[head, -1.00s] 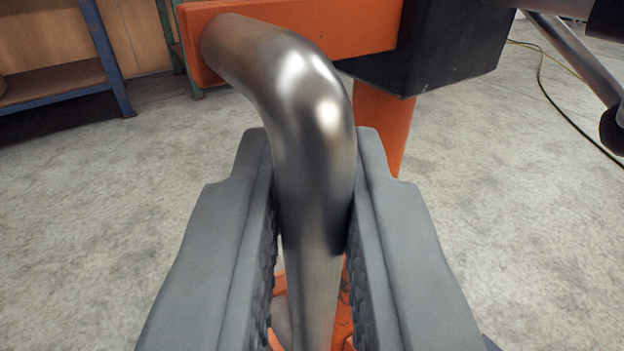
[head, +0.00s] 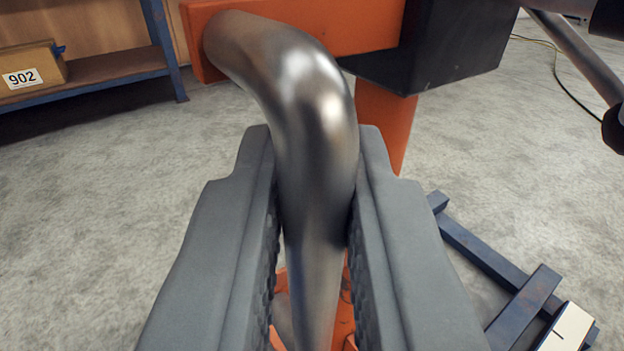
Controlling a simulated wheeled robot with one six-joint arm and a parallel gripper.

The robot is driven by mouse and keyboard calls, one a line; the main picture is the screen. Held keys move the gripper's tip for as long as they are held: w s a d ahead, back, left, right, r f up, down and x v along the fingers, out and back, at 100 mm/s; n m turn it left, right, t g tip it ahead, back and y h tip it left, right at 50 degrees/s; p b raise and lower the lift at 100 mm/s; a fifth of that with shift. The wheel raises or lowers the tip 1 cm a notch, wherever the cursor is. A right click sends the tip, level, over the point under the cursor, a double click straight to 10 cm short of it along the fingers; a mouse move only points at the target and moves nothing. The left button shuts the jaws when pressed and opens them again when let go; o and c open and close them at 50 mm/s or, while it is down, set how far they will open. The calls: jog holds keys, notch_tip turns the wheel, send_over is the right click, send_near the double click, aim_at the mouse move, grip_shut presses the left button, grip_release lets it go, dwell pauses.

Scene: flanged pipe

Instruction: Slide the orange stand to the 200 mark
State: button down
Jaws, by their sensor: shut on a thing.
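The orange stand (head: 384,122) fills the upper middle of the head view, with an orange crossbar, an upright post and an orange part low between my fingers. A bent, shiny metal bar (head: 318,100) comes out of the crossbar's left end and curves down toward me. My gripper (head: 316,165) is shut on this bar, one grey finger on each side. A white plate with a dark line (head: 566,330) lies on a blue frame at the lower right. No number can be read on it, and the stand's foot is mostly hidden.
A black box (head: 450,45) sits against the crossbar. A blue floor frame (head: 490,255) lies at the right. A blue shelf (head: 90,85) with a box labelled 902 (head: 30,72) stands at the upper left. A cable (head: 560,75) runs along the floor. Grey floor at left is clear.

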jog(key=shift+s+a, duration=0.85)
jog(key=shift+a, duration=0.25)
jog(key=c, duration=1.5)
grip_release()
jog(key=s, duration=1.7)
jog(key=shift+s+d, duration=0.15)
jog(key=shift+d, duration=0.15)
